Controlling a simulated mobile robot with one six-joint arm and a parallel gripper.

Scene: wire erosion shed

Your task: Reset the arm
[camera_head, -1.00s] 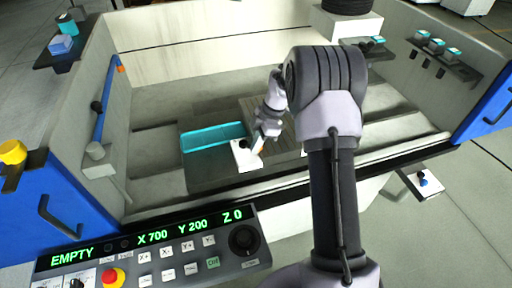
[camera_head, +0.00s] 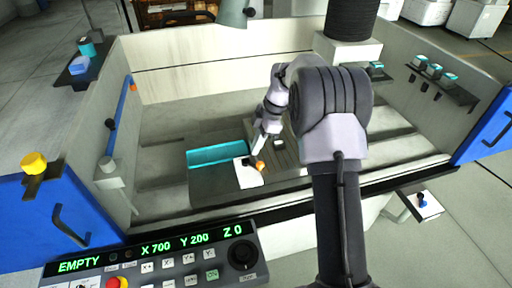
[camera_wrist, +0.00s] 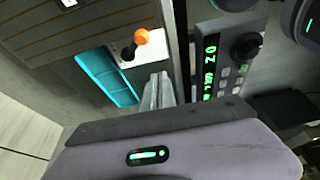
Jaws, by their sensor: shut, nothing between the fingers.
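My arm reaches over the wall of the machine tank (camera_head: 400,143). My gripper (camera_head: 256,150) hangs inside the tank, close to a white plate (camera_head: 246,178) with an orange-knobbed lever (camera_head: 259,167). In the wrist view my gripper's fingers (camera_wrist: 158,82) are together with nothing between them. The orange knob (camera_wrist: 141,37) on its black stem stands apart from the fingertips there. I cannot tell the exact height of the gripper above the plate.
A teal tray (camera_head: 216,156) lies left of the plate. The control panel (camera_head: 185,262) reads EMPTY, X 700, Y 200, Z 0. A black cylinder (camera_head: 351,17) stands on a white block at the back. Small shelves flank the tank.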

